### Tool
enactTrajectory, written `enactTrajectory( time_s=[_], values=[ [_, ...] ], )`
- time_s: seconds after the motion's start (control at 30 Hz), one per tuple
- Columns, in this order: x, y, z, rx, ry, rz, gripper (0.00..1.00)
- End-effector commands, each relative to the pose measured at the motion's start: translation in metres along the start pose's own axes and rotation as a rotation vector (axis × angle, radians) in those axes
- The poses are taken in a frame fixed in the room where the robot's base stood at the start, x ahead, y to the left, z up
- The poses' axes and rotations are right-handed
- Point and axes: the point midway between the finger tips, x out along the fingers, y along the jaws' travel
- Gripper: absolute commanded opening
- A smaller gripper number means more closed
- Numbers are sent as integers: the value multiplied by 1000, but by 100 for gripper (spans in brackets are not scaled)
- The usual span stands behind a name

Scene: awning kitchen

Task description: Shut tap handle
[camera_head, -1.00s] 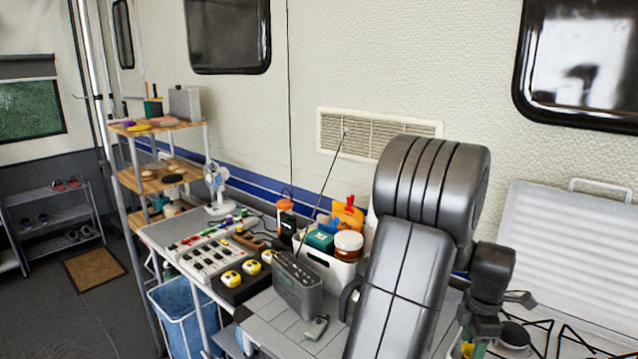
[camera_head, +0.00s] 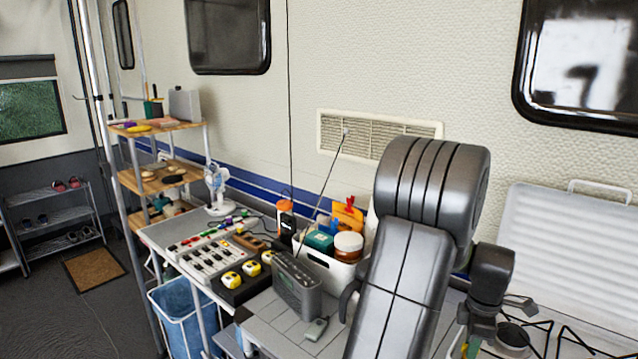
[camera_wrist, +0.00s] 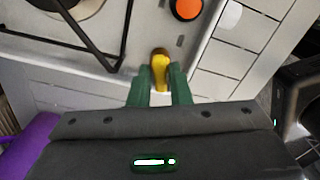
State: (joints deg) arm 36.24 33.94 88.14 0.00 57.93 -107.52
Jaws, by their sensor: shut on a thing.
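A yellow tap handle (camera_wrist: 160,66) shows in the wrist view at the front edge of the pale stove surface. My gripper (camera_wrist: 160,82) has its two green fingers, one on each side of the handle, shut on it. The lower part of the handle is between the fingers and partly hidden. In the head view my gripper (camera_head: 470,346) is at the bottom edge beside the stove, mostly hidden by my arm and cut off by the frame; the handle cannot be made out clearly there.
A black pan support (camera_wrist: 100,50) and a round orange-topped knob (camera_wrist: 186,9) are close to the handle. In the head view, a radio (camera_head: 297,288), a white bin of jars (camera_head: 335,268) and a button panel (camera_head: 215,250) stand on the counter left of my arm.

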Motion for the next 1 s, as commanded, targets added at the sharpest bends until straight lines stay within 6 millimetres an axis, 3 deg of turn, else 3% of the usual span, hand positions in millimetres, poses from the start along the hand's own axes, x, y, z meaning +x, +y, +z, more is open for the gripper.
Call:
enactTrajectory(
  time_s=[0.53,0.8,0.83,1.0],
  values=[
    [0,0,0,343,0,1,1],
    [0,0,0,376,0,1,1],
    [0,0,0,376,0,1,23],
    [0,0,0,375,0,1,55]
  ],
)
